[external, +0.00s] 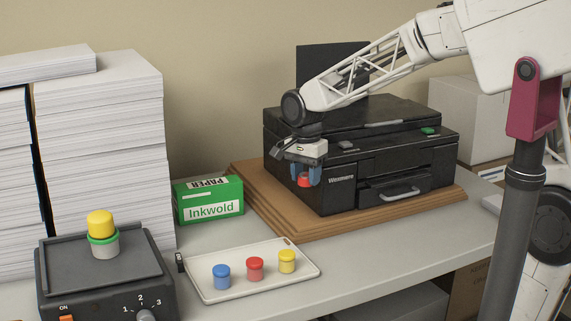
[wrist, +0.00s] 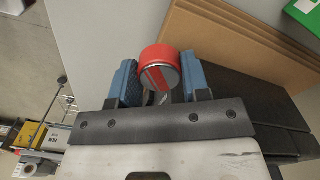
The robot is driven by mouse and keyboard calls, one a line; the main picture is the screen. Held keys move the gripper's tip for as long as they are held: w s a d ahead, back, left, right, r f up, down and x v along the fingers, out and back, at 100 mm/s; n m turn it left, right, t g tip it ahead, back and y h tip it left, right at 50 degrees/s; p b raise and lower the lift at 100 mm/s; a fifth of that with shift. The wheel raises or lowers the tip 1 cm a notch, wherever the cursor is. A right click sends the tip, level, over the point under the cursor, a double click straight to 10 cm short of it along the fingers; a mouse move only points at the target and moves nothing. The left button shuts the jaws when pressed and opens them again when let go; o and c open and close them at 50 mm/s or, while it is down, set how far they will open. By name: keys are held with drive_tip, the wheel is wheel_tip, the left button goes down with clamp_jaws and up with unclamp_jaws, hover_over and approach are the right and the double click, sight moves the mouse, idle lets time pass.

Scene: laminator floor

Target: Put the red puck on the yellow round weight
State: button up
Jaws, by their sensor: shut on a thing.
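My gripper (external: 305,171) is shut on the red puck (external: 304,181) and holds it in the air in front of the black printer. In the wrist view the red puck (wrist: 158,66) sits between the two blue fingers of my gripper (wrist: 160,80), with a silvery striped face showing. A yellow round piece (external: 100,222) stands on a green-rimmed grey piece (external: 104,246) on the dark dial unit at left. Another yellow round piece (external: 287,261) stands on the tray. I cannot tell for certain which one is the yellow round weight.
The pale tray (external: 230,292) also holds a blue piece (external: 222,277) and a red piece (external: 255,268). A green paper box (external: 208,199) stands behind it. The printer (external: 340,180) rests on a brown board (external: 390,218). Tall paper stacks (external: 105,130) stand at left.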

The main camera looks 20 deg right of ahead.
drive_tip(key=w+a+r+n, duration=0.2)
drive_tip(key=a, duration=0.6)
drive_tip(key=w+a+r+n, duration=0.1)
drive_tip(key=w+a+r, duration=0.15)
drive_tip(key=a, duration=0.55)
wheel_tip(320, 180, up, 8)
drive_tip(key=r+n, duration=0.1)
drive_tip(key=n, duration=0.6)
hover_over(99, 214)
drive_tip(key=shift+s+f, duration=0.1)
drive_tip(key=shift+f, duration=0.15)
drive_tip(key=shift+f, duration=0.1)
drive_tip(key=shift+f, duration=1.9)
drive_tip(key=shift+f, duration=0.1)
drive_tip(key=shift+f, duration=1.9)
drive_tip(key=shift+f, duration=0.1)
